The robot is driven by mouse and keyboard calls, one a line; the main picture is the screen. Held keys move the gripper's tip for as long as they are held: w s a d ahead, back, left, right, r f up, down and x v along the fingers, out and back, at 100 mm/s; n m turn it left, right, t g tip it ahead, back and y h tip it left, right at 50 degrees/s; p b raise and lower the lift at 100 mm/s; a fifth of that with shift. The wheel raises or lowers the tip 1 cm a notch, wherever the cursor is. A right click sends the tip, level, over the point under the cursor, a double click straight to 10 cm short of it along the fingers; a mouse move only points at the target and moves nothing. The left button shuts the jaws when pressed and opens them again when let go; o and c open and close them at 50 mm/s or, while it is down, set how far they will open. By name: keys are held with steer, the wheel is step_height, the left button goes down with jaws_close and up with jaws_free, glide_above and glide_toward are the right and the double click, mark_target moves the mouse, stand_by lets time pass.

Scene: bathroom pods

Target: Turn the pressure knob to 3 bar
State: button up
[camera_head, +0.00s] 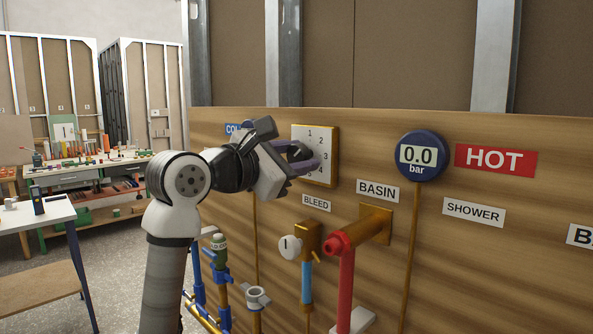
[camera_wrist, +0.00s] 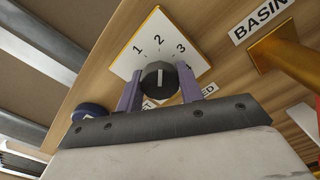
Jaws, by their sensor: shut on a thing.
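The pressure knob (camera_wrist: 158,78) is dark and round with a white pointer line, at the middle of a white dial plate (camera_wrist: 146,60) marked with numbers. In the wrist view the line points up the picture, roughly toward the 2. My gripper (camera_wrist: 160,88) has its purple fingers on either side of the knob and is shut on it. In the head view my gripper (camera_head: 304,158) is in front of the gold-rimmed dial plate (camera_head: 326,152), and the knob is hidden behind it. A round blue gauge (camera_head: 419,156) to the right reads 0.0 bar.
Below the dial, a brass valve (camera_head: 308,238) marked BLEED and a red pipe with its valve (camera_head: 345,245) stick out from the wooden panel (camera_head: 480,260). A HOT sign (camera_head: 495,160) is beside the gauge. Workbenches (camera_head: 90,165) stand far left.

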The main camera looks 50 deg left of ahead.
steer(key=m+b, duration=0.2)
steer(key=m, duration=0.2)
steer(key=shift+m, duration=0.3)
steer(key=shift+m+b, duration=0.75)
steer(key=shift+m, duration=1.15)
steer(key=o, duration=1)
steer(key=shift+s, duration=0.1)
steer(key=s+d+b, duration=0.1)
steer(key=s+b, duration=0.2)
steer(key=s, duration=1)
steer(key=shift+s+d+b, duration=0.3)
